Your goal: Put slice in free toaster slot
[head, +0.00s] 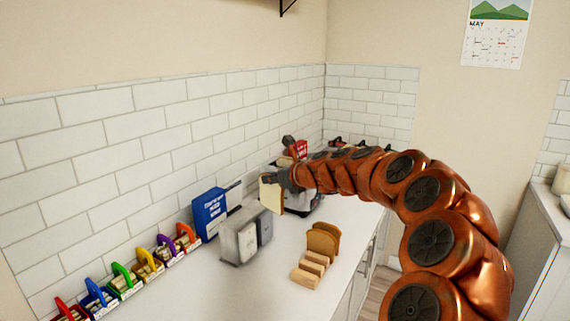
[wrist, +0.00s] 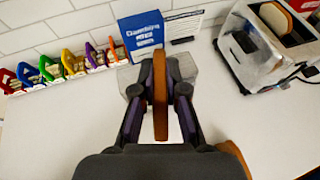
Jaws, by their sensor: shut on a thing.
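My gripper (wrist: 161,92) is shut on a bread slice (wrist: 160,70), seen edge-on between the fingers in the wrist view. In the head view the slice (head: 271,196) hangs upright from my gripper (head: 284,180), above the counter. The silver toaster (wrist: 252,60) is at the upper right of the wrist view, apart from the held slice. In the head view my arm and the held slice partly hide the toaster (head: 305,205).
A grey metal box (head: 240,239) stands on the counter below the held slice. A blue box (head: 209,212) stands by the tiled wall. Several coloured-handled holders (head: 122,283) line the wall at left. Cut bread (head: 322,243) stands at the front. Counter between is clear.

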